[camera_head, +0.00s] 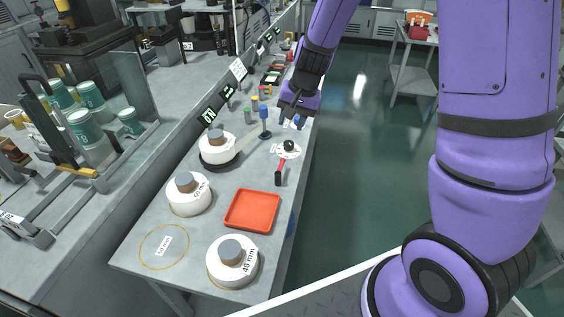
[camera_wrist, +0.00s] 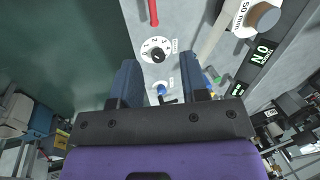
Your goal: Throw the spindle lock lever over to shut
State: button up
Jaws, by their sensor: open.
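My gripper (camera_head: 292,112) hangs over the far part of the bench, open and empty. In the wrist view its two fingers are spread apart (camera_wrist: 159,60). Between and below them is a small blue-topped fitting (camera_wrist: 161,89) with a dark arm and a white label beside it. A white dial with a black knob (camera_wrist: 158,54) lies just beyond, also in the head view (camera_head: 289,147). A red lever (camera_wrist: 153,12) is past the dial; in the head view the red lever (camera_head: 281,166) has a black grip. No readable label shows which part is the spindle lock lever.
White round blocks with grey tops (camera_head: 187,194) (camera_head: 232,262) (camera_head: 217,146) and a red tray (camera_head: 252,211) stand on the bench (camera_head: 207,229). A blue-topped post (camera_head: 265,117) stands left of my gripper. Green floor (camera_head: 352,180) is open to the right.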

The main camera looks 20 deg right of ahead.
jog(key=m, duration=0.1)
send_near(281, 165)
jog(key=x, duration=0.8)
jog(key=shift+w+f, duration=0.15)
jog(key=shift+f, duration=0.2)
grip_shut()
